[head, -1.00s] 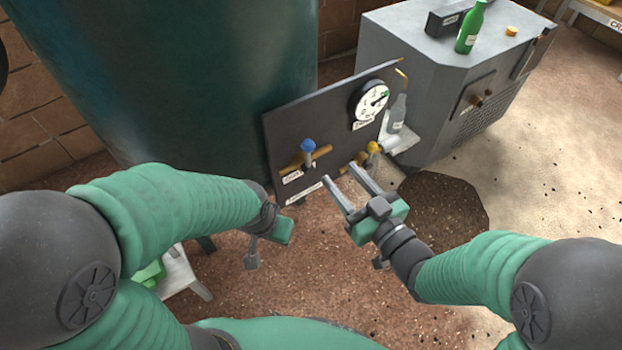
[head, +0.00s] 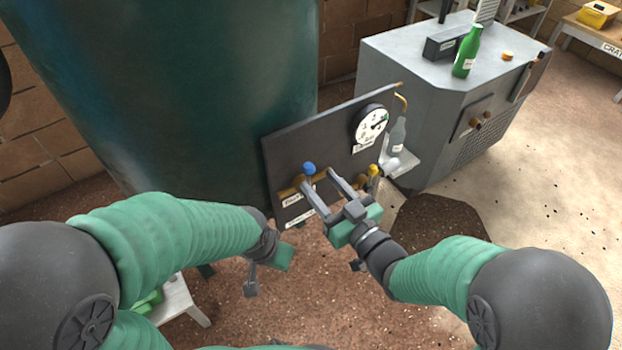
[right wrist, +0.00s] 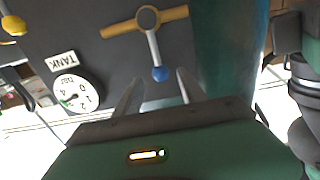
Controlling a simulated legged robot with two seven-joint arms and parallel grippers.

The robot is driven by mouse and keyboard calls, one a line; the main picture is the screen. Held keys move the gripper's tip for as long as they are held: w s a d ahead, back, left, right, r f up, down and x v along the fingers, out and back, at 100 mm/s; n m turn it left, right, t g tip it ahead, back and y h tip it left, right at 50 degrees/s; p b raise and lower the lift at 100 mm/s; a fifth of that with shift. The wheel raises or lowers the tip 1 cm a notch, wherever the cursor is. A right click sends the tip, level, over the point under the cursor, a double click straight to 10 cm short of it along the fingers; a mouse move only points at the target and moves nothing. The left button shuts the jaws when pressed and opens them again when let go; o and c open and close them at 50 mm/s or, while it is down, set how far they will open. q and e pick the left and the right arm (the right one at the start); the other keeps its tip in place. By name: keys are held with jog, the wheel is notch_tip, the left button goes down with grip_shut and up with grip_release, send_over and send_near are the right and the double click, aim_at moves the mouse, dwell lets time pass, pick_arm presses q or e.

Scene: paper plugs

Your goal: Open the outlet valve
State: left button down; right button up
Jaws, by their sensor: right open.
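A dark panel (head: 345,150) on the tank carries two valves. The blue-tipped valve lever (head: 309,168) stands upright across its brass pipe (head: 290,190); its blue knob (right wrist: 160,73) also shows in the right wrist view. The yellow-tipped valve (head: 373,170) is to its right, partly behind my gripper. The small valve labels are too blurred to read, so I cannot tell which is the outlet. My right gripper (head: 318,179) is open and empty, its fingertips at the blue lever, which appears between them in the wrist view. My left gripper (head: 251,287) hangs low, jaws unclear.
A gauge (head: 370,123) marked TANK in the right wrist view (right wrist: 78,92) sits at the panel's upper right. A clear bottle (head: 397,136) stands on a small shelf beside it. A grey cabinet (head: 430,120) is at right, a white stool (head: 180,300) at lower left.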

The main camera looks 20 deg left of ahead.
aim_at(312, 174)
jog(key=shift+x, duration=1.95)
jog(key=shift+r, duration=0.1)
jog(key=c, duration=0.9)
